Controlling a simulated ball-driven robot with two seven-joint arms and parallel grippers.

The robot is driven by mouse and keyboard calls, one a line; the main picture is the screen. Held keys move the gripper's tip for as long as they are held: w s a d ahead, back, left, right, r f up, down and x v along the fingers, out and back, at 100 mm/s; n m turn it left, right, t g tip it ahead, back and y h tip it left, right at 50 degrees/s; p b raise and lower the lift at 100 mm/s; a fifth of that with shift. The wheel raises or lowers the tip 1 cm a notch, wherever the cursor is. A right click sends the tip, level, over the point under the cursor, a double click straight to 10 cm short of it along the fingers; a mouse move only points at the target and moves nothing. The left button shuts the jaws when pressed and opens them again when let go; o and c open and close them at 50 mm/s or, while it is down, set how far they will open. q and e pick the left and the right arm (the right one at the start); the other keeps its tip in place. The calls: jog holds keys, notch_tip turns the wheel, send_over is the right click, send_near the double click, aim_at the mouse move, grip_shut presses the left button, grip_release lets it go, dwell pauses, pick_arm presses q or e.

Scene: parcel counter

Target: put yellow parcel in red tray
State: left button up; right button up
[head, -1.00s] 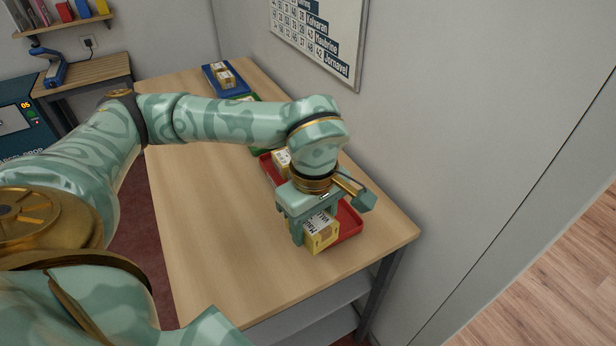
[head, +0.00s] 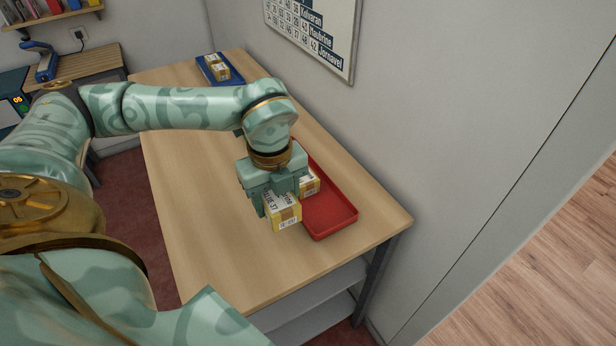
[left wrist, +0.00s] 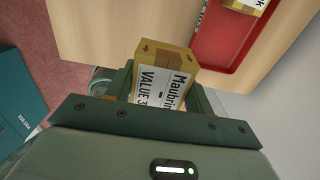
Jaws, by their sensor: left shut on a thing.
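My left gripper (head: 279,197) is shut on a yellow parcel (head: 285,214) with a white printed label, pointing down. The parcel also shows between the fingers in the left wrist view (left wrist: 164,62). In the head view it is just left of the red tray (head: 330,217); it seems to be above the table, but its height is hard to tell. Another yellow parcel (head: 311,184) lies in the tray, partly hidden behind the gripper. The near part of the tray is bare. My right gripper is not in view.
A blue tray (head: 234,81) with small parcels stands at the far end of the wooden table (head: 200,215). The wall (head: 400,120) runs close along the table's right side. The table's left and near parts are clear.

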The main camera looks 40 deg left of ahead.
pick_arm(q)
jog(key=w+d+f, duration=0.1)
jog(key=w+f, duration=0.2)
jog(key=w, duration=0.4)
jog(key=b, duration=0.2)
send_over(323, 211)
jog(key=f, duration=0.6)
jog(key=shift+s+f, duration=0.1)
jog(key=shift+s, duration=0.2)
jog(key=shift+w+f+b, duration=0.25)
jog(key=shift+f+b, duration=0.05)
notch_tip(323, 211, down, 3)
jog(key=shift+f+b, duration=0.1)
jog(key=shift+b, duration=0.3)
jog(key=o, duration=1)
jog(key=shift+o, duration=0.2)
